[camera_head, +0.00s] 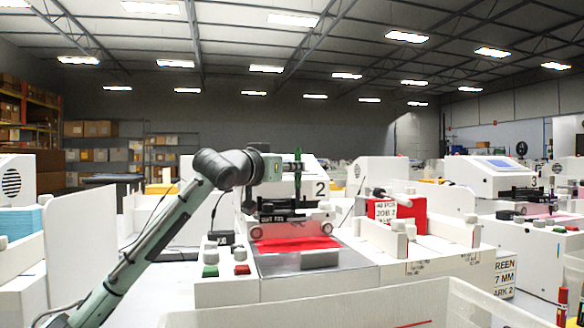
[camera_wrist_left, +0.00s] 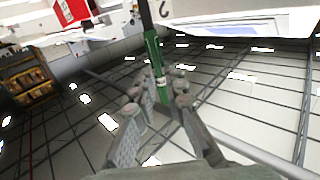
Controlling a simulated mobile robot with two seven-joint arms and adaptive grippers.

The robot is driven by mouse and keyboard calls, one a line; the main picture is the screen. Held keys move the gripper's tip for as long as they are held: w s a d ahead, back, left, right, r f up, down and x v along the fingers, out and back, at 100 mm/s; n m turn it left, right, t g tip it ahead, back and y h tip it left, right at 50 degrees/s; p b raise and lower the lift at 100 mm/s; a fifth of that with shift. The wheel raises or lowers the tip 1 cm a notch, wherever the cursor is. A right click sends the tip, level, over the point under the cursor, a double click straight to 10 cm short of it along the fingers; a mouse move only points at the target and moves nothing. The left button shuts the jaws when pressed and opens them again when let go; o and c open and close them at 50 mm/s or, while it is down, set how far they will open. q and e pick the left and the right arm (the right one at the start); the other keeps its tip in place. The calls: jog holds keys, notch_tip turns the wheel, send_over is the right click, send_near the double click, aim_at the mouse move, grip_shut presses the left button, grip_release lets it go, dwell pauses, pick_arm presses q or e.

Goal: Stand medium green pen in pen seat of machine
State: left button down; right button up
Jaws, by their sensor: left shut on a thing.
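The green pen (camera_head: 298,172) stands about upright in the head view, with its lower end just above or at the black carriage (camera_head: 284,207) of the white machine (camera_head: 225,290) marked 2. I cannot tell whether the tip is in the pen seat, which is too small to make out. My left gripper (camera_head: 290,166) is shut on the pen and reaches in from the left above the carriage. In the left wrist view the green pen (camera_wrist_left: 155,62) runs between the fingers of the left gripper (camera_wrist_left: 158,95). My right gripper is out of view.
A red sheet (camera_head: 297,244) lies on the machine bed below the carriage. Green and red buttons (camera_head: 226,270) are at its front left. A red JOB 2 box (camera_head: 410,215) stands to the right. A pale bin (camera_head: 350,302) is in front, with red pens (camera_head: 562,300) at the right edge.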

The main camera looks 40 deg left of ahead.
aim_at(297, 195)
pick_arm(q)
jog(key=shift+p, duration=0.35)
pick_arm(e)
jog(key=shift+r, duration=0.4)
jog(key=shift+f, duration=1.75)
